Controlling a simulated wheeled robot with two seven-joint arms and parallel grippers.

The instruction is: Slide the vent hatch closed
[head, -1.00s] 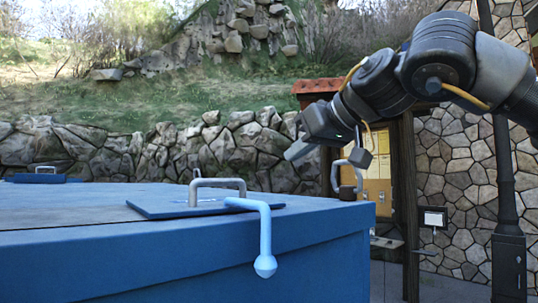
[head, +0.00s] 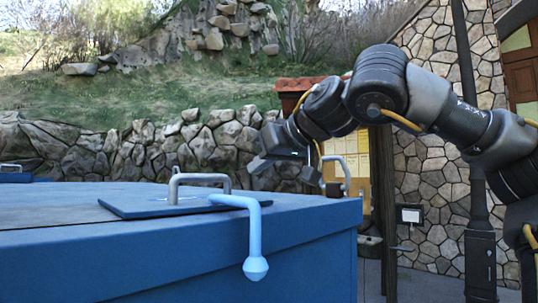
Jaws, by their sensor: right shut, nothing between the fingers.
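A flat dark blue hatch panel (head: 140,207) with a grey bar handle (head: 202,178) lies on top of the big blue box (head: 190,270), near its front edge. A light blue bent lever (head: 255,238) starts beside the panel and hangs over the box's front edge, ending in a knob. Whether an opening lies under the panel is hidden. My left gripper is out of view.
Another dark panel with a handle (head: 14,172) sits at the far left of the box top. A grey curved handle (head: 346,172) stands near the box's right corner. A notice board and stone wall (head: 430,160) are behind.

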